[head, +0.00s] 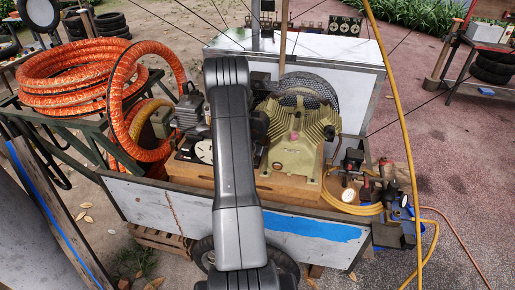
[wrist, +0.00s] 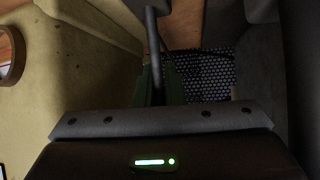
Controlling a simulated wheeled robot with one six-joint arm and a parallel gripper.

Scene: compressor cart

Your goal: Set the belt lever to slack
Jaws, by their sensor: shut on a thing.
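The belt lever (wrist: 152,35) is a dark rod in the wrist view, running from the top edge down toward my gripper (wrist: 157,92). My gripper is shut on the rod; the fingertips are hard to make out. A dark green piece shows around the rod's lower part. In the head view my arm covers the gripper and lever, between the grey motor (head: 190,110) and the beige compressor (head: 298,138). The lever's set position cannot be told.
A beige casing (wrist: 85,60) stands close on the left in the wrist view, and black mesh (wrist: 205,70) lies beyond. In the head view, orange hose (head: 75,80) is coiled at left. A gauge (head: 348,195) and yellow hose (head: 400,110) are at right.

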